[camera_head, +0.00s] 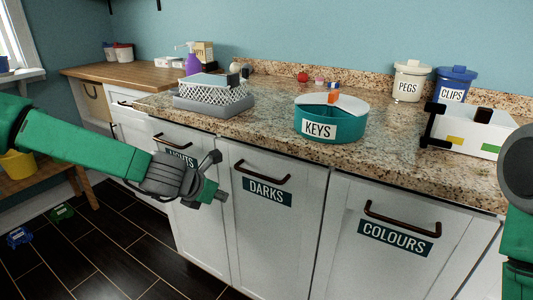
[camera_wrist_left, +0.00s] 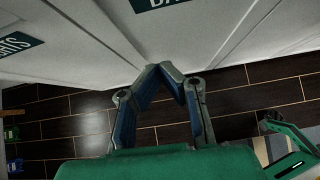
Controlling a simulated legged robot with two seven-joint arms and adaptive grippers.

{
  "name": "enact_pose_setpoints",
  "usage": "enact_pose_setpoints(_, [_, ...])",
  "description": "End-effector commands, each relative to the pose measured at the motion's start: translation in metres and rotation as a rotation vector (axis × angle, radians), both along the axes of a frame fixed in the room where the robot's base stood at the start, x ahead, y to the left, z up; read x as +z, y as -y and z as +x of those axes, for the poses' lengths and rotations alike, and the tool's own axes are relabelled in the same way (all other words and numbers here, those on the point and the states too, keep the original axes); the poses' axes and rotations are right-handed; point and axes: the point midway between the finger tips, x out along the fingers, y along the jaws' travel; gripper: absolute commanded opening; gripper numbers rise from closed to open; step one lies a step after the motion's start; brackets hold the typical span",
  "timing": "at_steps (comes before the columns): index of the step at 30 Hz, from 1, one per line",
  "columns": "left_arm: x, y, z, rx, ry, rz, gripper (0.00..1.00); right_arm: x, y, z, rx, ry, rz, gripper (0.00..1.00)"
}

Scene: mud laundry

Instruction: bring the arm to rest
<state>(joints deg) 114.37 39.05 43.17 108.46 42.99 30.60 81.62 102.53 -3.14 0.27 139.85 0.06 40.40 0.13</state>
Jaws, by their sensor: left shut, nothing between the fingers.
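My left arm reaches in from the left in the head view, green with a grey wrist. My left gripper (camera_head: 216,192) is in front of the white cabinet doors, below the counter edge, near the seam between the LIGHTS and DARKS doors. In the left wrist view its two fingers (camera_wrist_left: 164,70) meet at the tips, shut with nothing between them. Dark floor and the white cabinet fronts show beyond them. Part of my right arm (camera_head: 518,210) shows at the right edge of the head view; its gripper is out of sight.
The granite counter (camera_head: 262,135) holds a teal KEYS tin (camera_head: 345,126), a grey box with a patterned basket (camera_head: 213,93), a white box-like thing (camera_head: 472,130), PEGS (camera_head: 409,82) and CLIPS (camera_head: 454,85) canisters. Dark handles stick out from the DARKS (camera_head: 262,176) and COLOURS (camera_head: 402,222) doors. Floor is open below.

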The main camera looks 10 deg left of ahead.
Motion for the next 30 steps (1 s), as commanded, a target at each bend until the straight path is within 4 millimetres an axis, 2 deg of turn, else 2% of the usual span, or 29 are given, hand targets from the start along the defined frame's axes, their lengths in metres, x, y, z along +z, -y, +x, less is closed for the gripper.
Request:
enact_pose_setpoints(2, [-0.012, 0.006, -0.010, -0.056, -0.007, 0.051, 0.00, 0.001, 0.000, 0.000, 0.000, 0.000, 0.000, 0.31])
enact_pose_setpoints(5, [-0.044, 0.019, -0.040, -0.229, -0.016, 0.203, 0.00, 0.004, 0.000, 0.000, 0.000, 0.000, 0.000, 0.31])
enact_pose_setpoints(8, [-0.089, 0.032, -0.091, -0.527, -0.024, 0.431, 0.00, 0.009, 0.000, 0.000, 0.000, 0.000, 0.000, 0.31])
enact_pose_setpoints(10, [-0.121, 0.034, -0.136, -0.787, -0.024, 0.601, 0.00, 0.013, 0.000, 0.000, 0.000, 0.000, 0.000, 0.31])
enact_pose_setpoints(12, [-0.147, 0.030, -0.183, -1.067, -0.016, 0.759, 0.00, 0.017, 0.000, 0.000, 0.000, 0.000, 0.000, 0.31])
enact_pose_setpoints(14, [-0.165, 0.022, -0.225, -1.326, -0.001, 0.878, 0.00, 0.020, 0.000, 0.000, 0.000, 0.000, 0.000, 0.31])
enact_pose_setpoints(15, [-0.174, 0.014, -0.252, -1.499, 0.013, 0.946, 0.00, 0.022, 0.000, 0.000, 0.000, 0.000, 0.000, 0.31])
enact_pose_setpoints(18, [-0.185, -0.008, -0.313, -1.915, 0.065, 1.066, 0.00, 0.027, 0.000, 0.000, 0.000, 0.000, 0.000, 0.31])
enact_pose_setpoints(22, [-0.184, -0.036, -0.368, -2.337, 0.149, 1.129, 0.00, 0.031, 0.000, 0.000, 0.000, 0.000, 0.000, 0.31])
enact_pose_setpoints(24, [-0.182, -0.046, -0.384, -2.482, 0.188, 1.137, 0.00, 0.033, 0.000, 0.000, 0.000, 0.000, 0.000, 0.31])
enact_pose_setpoints(27, [-0.179, -0.054, -0.397, -2.592, 0.222, 1.136, 0.00, 0.033, 0.000, 0.000, 0.000, 0.000, 0.000, 0.31])
enact_pose_setpoints(30, [-0.179, -0.054, -0.397, -2.597, 0.224, 1.136, 0.00, 0.033, 0.000, 0.000, 0.000, 0.000, 0.000, 0.31])
